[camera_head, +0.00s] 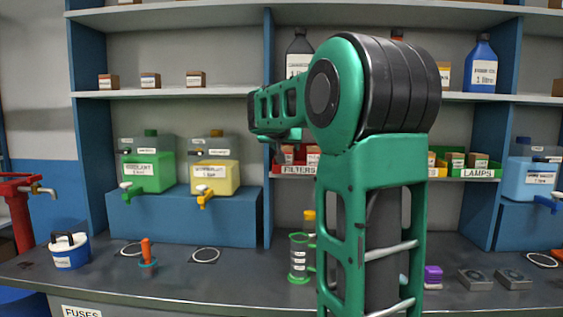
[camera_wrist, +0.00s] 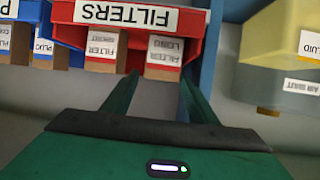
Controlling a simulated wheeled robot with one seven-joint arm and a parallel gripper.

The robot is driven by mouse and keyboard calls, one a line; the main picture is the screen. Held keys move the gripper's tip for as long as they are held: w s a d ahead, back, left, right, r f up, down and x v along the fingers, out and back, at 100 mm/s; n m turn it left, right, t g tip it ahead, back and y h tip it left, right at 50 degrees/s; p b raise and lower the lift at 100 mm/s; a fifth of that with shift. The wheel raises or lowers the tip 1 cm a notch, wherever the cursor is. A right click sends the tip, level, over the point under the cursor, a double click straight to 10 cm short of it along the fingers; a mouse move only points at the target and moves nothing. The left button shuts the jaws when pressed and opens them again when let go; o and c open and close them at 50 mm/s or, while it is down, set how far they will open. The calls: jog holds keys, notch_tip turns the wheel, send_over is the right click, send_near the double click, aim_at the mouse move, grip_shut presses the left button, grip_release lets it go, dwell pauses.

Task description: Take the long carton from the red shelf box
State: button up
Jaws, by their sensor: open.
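The red shelf box labelled FILTERS (camera_wrist: 85,12) shows upside down in the wrist view. It holds two cartons. The carton labelled LONG (camera_wrist: 165,50) has a red-edged white label and is on the right; the carton labelled SHORT (camera_wrist: 102,48) is left of it. My gripper (camera_wrist: 158,78) is open and empty, its fingers pointing at the box, with the LONG carton's end roughly between the tips. I cannot tell whether they touch it.
A blue box (camera_wrist: 46,30) with PLUG cartons adjoins the red box in the wrist view. A blue shelf upright (camera_wrist: 210,50) stands close on the other side, with a yellow fluid container (camera_wrist: 275,50) beyond it. Bottles stand on the shelf above.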

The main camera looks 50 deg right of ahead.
jog(key=x, duration=0.3)
jog(key=shift+w+d, duration=0.2)
jog(key=shift+w, duration=0.1)
jog(key=shift+c, duration=0.7)
jog(key=c, duration=0.8)
jog(key=shift+a+r, duration=0.1)
